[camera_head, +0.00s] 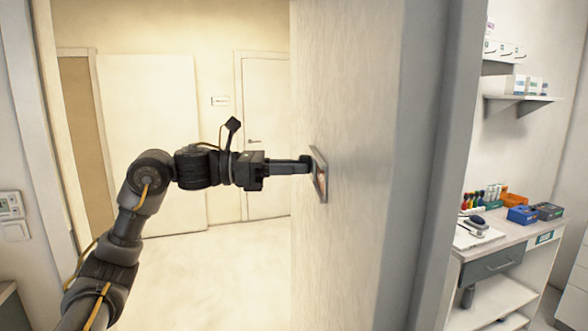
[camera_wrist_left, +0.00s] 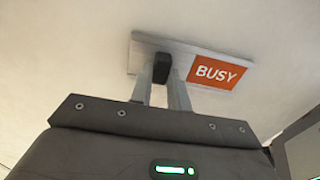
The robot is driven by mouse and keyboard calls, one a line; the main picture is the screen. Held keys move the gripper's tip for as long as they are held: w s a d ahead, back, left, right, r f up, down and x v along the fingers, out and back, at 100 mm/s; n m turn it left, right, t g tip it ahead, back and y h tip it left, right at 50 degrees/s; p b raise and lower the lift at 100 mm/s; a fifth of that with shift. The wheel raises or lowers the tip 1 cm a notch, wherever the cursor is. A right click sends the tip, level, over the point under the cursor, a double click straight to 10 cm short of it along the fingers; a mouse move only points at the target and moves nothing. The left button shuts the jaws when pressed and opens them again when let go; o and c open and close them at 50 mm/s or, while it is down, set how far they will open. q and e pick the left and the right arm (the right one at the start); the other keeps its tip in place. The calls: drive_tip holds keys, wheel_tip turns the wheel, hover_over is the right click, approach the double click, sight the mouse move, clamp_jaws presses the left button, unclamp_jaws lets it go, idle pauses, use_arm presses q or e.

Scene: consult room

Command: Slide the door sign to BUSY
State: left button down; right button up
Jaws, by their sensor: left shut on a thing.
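The door sign (camera_head: 321,178) is a small flat plate on the open door's face, seen nearly edge-on in the head view. In the left wrist view the sign (camera_wrist_left: 205,55) has a silver-grey frame, and an orange panel (camera_wrist_left: 219,72) with the white word BUSY shows to the right of a black slider knob (camera_wrist_left: 162,67). My left gripper (camera_head: 306,165) reaches the sign from the left. In the wrist view its two fingers (camera_wrist_left: 163,80) are shut on the knob, one on each side. My right gripper is in neither view.
The pale door (camera_head: 345,250) stands open, edge toward me, beside a grey frame (camera_head: 430,170). A desk (camera_head: 500,237) with small boxes and a shelf (camera_head: 520,97) are at the right. The floor (camera_head: 215,275) beyond the doorway is clear. A wall control (camera_head: 10,205) is at far left.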

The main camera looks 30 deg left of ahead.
use_arm(q)
drive_tip(key=c, duration=1.7)
unclamp_jaws()
drive_tip(key=shift+r, duration=0.15)
drive_tip(key=shift+c, duration=0.2)
drive_tip(key=o, duration=0.4)
drive_tip(key=shift+w, duration=0.3)
drive_tip(key=shift+s, duration=0.1)
drive_tip(key=shift+b+v, duration=2.55)
drive_tip(key=shift+v, duration=2.85)
